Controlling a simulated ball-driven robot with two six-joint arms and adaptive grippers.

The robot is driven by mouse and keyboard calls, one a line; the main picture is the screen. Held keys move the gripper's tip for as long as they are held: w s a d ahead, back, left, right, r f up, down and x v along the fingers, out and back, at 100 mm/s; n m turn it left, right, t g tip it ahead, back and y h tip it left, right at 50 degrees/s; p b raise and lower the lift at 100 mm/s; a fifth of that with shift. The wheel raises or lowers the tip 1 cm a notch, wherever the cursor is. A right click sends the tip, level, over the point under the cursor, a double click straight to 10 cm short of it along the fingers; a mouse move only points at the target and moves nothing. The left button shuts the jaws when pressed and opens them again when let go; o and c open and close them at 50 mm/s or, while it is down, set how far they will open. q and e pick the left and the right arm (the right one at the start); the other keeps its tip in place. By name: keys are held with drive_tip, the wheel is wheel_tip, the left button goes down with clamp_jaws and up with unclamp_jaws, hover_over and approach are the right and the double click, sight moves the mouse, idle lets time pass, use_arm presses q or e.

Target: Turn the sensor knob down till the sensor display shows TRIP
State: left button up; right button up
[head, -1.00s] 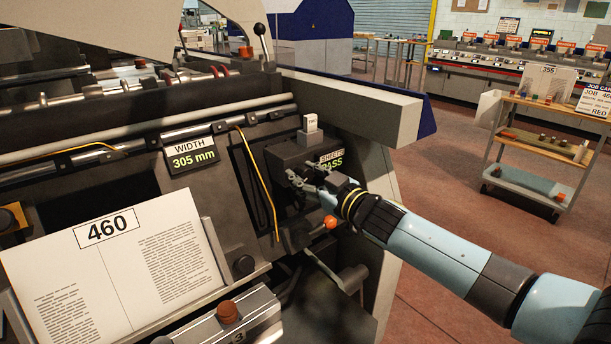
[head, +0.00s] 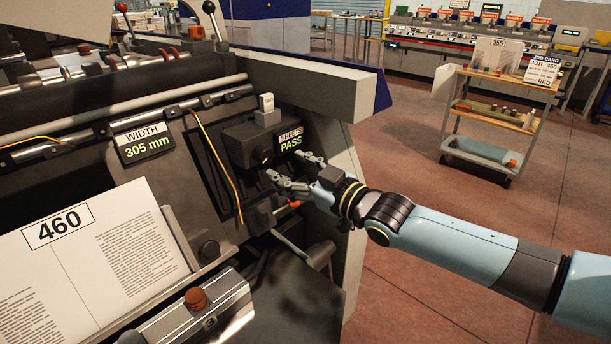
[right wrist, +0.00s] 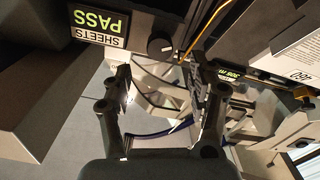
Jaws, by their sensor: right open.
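The sensor box (head: 238,142) is dark and sits on the side of the machine. Its SHEETS display (head: 291,142) reads PASS; in the right wrist view the display (right wrist: 99,24) appears upside down. The sensor knob (head: 265,157) is small, round and black with a pale mark, below and left of the display; it shows more clearly in the right wrist view (right wrist: 160,47). My right gripper (head: 286,168) is open and empty, just in front of and below the knob, apart from it. My left gripper is out of view.
An orange-tipped lever (head: 294,204) is just below my right gripper. A yellow cable (head: 215,160) runs down left of the box. A WIDTH display (head: 146,145) reads 305 mm. A printed sheet marked 460 (head: 95,265) lies at lower left. A cart (head: 494,120) stands at right.

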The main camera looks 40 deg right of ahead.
drive_tip(key=shift+s+d, duration=0.15)
drive_tip(key=shift+s, duration=1.8)
